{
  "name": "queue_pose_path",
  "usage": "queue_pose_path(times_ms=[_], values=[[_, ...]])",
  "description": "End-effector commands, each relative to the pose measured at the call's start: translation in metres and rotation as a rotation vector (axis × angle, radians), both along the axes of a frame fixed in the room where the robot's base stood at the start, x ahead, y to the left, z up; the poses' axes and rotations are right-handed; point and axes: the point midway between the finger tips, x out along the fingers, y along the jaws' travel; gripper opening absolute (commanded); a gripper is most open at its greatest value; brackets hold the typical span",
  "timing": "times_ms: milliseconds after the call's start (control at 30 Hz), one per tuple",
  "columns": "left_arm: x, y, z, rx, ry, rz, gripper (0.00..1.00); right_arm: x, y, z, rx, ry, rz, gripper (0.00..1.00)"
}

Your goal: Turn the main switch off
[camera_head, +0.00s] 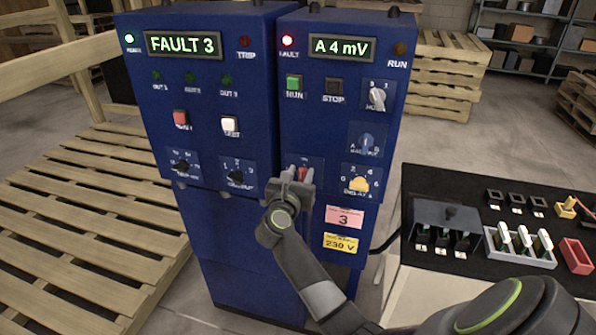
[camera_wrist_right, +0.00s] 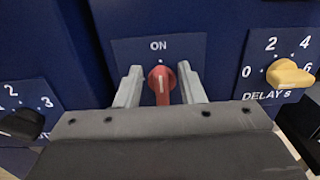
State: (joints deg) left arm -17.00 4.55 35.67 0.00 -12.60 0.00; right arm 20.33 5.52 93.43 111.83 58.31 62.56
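The main switch is a red rotary knob (camera_wrist_right: 161,83) on a blue plate low on the right-hand blue cabinet. In the right wrist view its white line points up to the ON label (camera_wrist_right: 158,46). My right gripper (camera_wrist_right: 160,90) is open, with one finger on each side of the knob and a small gap on both sides. In the head view the right gripper (camera_head: 298,182) is up at the cabinet front and partly hides the red knob (camera_head: 302,172). My left gripper is not in view.
A yellow DELAY knob (camera_head: 358,183) sits just right of the switch, and a black knob (camera_head: 236,177) to the left. The left screen (camera_head: 184,45) reads FAULT 3, the right one (camera_head: 341,48) A 4 mV. A black-topped bench (camera_head: 480,195) stands at right.

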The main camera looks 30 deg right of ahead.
Motion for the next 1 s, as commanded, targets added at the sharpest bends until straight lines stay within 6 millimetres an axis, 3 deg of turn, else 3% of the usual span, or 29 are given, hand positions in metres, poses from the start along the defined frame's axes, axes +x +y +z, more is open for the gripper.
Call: queue_pose_path(times_ms=[167, 433, 733, 1000], values=[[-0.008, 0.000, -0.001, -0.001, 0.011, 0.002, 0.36, 0.000, 0.000, 0.000, 0.000, 0.000, 0.000, 0.35], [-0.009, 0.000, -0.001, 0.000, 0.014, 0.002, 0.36, 0.000, 0.000, 0.000, 0.000, 0.000, 0.000, 0.02], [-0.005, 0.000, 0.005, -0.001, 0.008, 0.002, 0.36, 0.000, 0.001, 0.001, -0.025, 0.030, 0.000, 0.01], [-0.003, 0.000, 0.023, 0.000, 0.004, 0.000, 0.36, 0.003, 0.003, 0.002, -0.128, 0.156, 0.001, 0.01]])
